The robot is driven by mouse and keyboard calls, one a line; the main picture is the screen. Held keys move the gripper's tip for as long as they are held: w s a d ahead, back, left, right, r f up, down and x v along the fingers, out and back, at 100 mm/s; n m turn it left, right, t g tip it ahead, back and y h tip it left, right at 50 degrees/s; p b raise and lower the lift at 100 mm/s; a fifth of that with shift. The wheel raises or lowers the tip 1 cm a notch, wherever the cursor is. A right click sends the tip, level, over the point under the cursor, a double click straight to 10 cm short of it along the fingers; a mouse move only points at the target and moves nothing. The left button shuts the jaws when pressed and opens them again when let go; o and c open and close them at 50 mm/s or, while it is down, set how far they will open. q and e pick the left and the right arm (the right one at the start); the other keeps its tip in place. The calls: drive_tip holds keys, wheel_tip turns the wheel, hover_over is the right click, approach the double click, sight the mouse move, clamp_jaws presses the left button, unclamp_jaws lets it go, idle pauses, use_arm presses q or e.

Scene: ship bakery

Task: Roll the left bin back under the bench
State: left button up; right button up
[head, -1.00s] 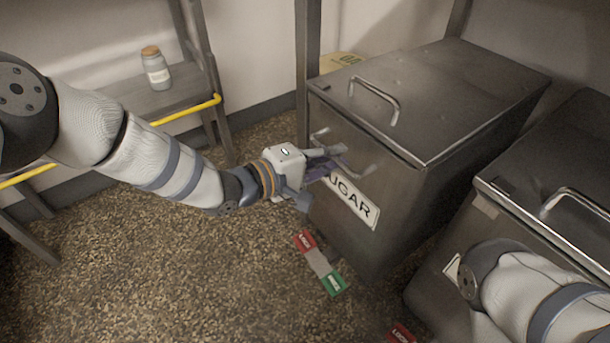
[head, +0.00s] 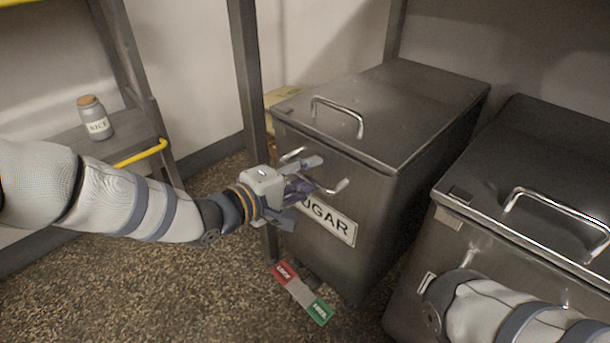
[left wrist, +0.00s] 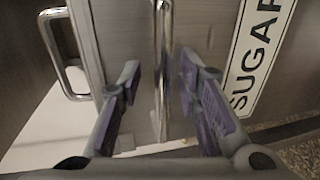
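The left bin (head: 380,180) is a dark steel box with a lidded top, a lid handle (head: 340,112) and a SUGAR label (head: 328,222) on its front. A bar handle (head: 338,187) crosses its front above the label. My left gripper (head: 308,182) is at this front handle. In the left wrist view, the handle bar (left wrist: 162,60) runs between the open fingers of my left gripper (left wrist: 158,80), with visible gaps at both sides. The label (left wrist: 255,50) is to the right there. My right arm shows at the lower right, but its gripper is out of view.
A red and green foot lever (head: 300,292) sits low at the bin's front. A second steel bin (head: 540,215) stands close on the right. A bench post (head: 248,80) is left of the bin. Speckled floor in front is clear.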

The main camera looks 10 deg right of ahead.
use_arm(q)
drive_tip(key=shift+a, duration=0.1)
drive_tip(key=shift+s+a, duration=0.2)
drive_tip(key=shift+a, duration=0.25)
drive_tip(key=v, duration=1.1)
drive_tip(key=shift+s, duration=0.15)
